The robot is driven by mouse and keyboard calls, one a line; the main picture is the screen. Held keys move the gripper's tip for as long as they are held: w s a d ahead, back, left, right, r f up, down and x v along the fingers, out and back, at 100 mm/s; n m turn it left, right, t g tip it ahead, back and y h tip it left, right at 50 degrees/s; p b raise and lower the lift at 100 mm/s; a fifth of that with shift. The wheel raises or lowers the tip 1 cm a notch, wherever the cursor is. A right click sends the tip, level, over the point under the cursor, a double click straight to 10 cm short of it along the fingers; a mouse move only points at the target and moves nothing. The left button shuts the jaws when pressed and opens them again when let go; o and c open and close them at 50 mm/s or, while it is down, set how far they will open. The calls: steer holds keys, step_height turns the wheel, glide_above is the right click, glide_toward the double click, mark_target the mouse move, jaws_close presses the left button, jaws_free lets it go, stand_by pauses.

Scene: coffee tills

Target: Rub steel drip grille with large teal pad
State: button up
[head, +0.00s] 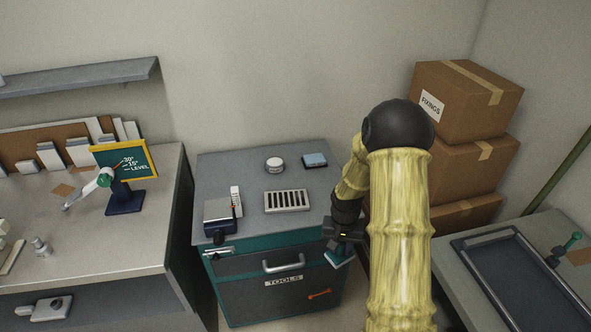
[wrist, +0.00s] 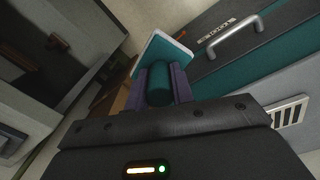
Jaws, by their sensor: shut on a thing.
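The steel drip grille (head: 287,200), a slotted plate, lies flat on top of the grey tool cabinet; part of a slotted plate that looks like it shows at the right edge of the wrist view (wrist: 290,112). My gripper (head: 345,232) is shut on the handle of the large teal pad (head: 341,254). In the wrist view the fingers (wrist: 166,84) clasp its round teal handle, with the pad's pale-edged plate (wrist: 165,53) beyond. The pad hangs tilted by the cabinet's right front corner, apart from the grille. Its rubbing face is hidden.
On the cabinet top (head: 240,172) stand a round white tin (head: 274,165), a blue block (head: 314,160), a white-and-red packet (head: 236,201) and a dark blue device (head: 219,218). A drawer handle (head: 284,264) juts in front. Boxes (head: 460,100) are stacked right; a sink counter (head: 448,258) stands front right.

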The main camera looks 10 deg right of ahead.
steer(key=a+f+n, duration=0.4)
steer(key=a+f, duration=0.4)
steer(key=f, duration=0.1)
steer(key=shift+s+n, duration=0.2)
steer(key=shift+n, duration=0.1)
